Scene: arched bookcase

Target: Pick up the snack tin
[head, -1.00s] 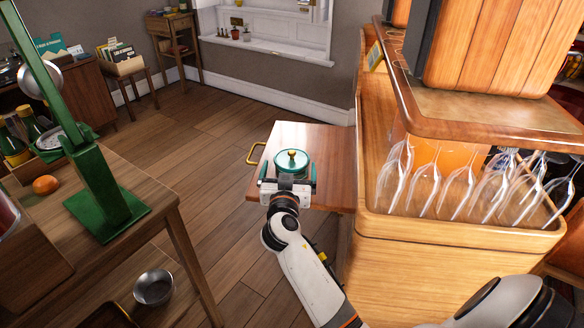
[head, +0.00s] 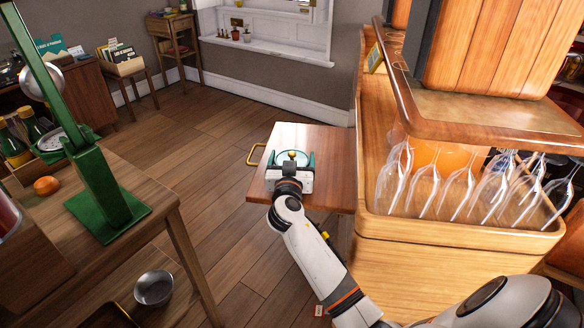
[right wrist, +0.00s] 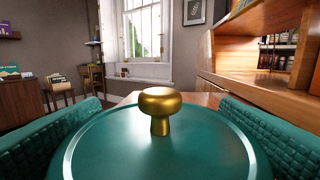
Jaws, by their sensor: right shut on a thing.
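The snack tin (head: 291,157) is round, with a teal-green lid and a gold knob. In the head view it is at the wooden drop-leaf surface on the cabinet's left side, partly hidden by my right gripper (head: 292,165). In the right wrist view the tin's lid (right wrist: 160,150) fills the lower middle. My right gripper's green ribbed fingers stand on both sides of it, shut on the tin. I cannot tell whether the tin's base touches the surface. My left gripper is not in view.
The wooden surface (head: 330,165) has a brass handle (head: 255,155) at its left edge. The cabinet with hanging glasses (head: 460,190) stands close on the right. A table with a green stand (head: 108,205) and an orange (head: 46,186) is at left. A metal bowl (head: 153,288) sits low between.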

